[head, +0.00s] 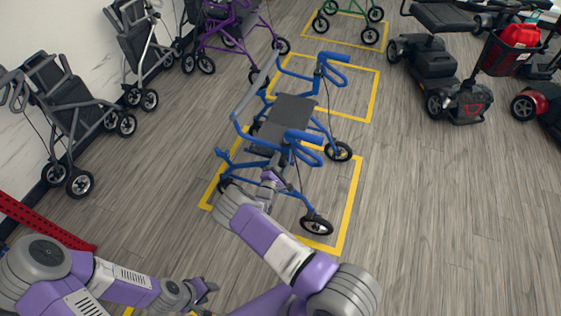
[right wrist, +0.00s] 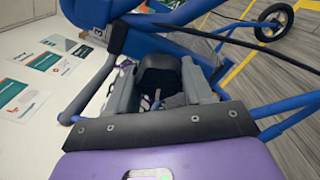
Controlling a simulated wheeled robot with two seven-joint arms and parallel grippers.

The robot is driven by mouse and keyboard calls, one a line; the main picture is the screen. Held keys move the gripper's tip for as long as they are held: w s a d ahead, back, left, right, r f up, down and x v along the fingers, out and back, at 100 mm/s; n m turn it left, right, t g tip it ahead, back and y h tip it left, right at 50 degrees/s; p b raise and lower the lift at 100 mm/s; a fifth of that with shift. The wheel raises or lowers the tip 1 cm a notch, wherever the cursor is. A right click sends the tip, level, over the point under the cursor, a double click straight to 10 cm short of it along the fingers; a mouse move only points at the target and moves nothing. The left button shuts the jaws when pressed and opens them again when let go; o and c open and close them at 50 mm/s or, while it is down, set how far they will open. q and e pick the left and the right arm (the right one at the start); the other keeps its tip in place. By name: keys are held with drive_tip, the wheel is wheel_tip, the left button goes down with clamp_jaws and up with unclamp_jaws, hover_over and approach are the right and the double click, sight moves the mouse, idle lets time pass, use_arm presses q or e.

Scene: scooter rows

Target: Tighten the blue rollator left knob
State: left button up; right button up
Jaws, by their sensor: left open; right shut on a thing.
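The blue rollator (head: 290,125) stands on the floor inside yellow lines, with a dark grey seat (head: 290,110) and blue handles. My right gripper (head: 268,182) is at the near side of its frame, below the nearer handle. In the right wrist view my right gripper (right wrist: 160,85) has its two grey fingers on either side of a black knob (right wrist: 158,70), shut on it, beside blue tubes. In the head view this knob is hidden behind my arm. My left gripper (head: 200,290) is open and empty, low in the picture, away from the rollator.
Grey rollators (head: 62,110) stand along the wall at left, with a purple rollator (head: 235,25) at the back. A black mobility scooter (head: 440,60) stands at upper right. A red beam (head: 45,222) lies at lower left. The floor (head: 440,220) on the right is clear.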

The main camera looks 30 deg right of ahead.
drive_tip(key=m+p, duration=0.2)
drive_tip(key=m, duration=0.3)
drive_tip(key=shift+r+m, duration=0.15)
drive_tip(key=shift+m, duration=0.15)
drive_tip(key=m+p, duration=0.1)
drive_tip(key=m, duration=0.4)
drive_tip(key=shift+r+m+p, duration=0.1)
drive_tip(key=shift+m+p, duration=0.2)
drive_tip(key=shift+p, duration=0.05)
drive_tip(key=m+p, duration=0.1)
drive_tip(key=m, duration=0.4)
drive_tip(key=shift+r+p, duration=0.1)
drive_tip(key=shift+p, duration=0.3)
drive_tip(key=m+p, duration=0.1)
drive_tip(key=m, duration=0.4)
drive_tip(key=shift+s+p, duration=0.1)
drive_tip(key=shift+p, duration=0.2)
drive_tip(key=shift+m, duration=0.4)
drive_tip(key=o, duration=1)
drive_tip(key=shift+c, duration=0.2)
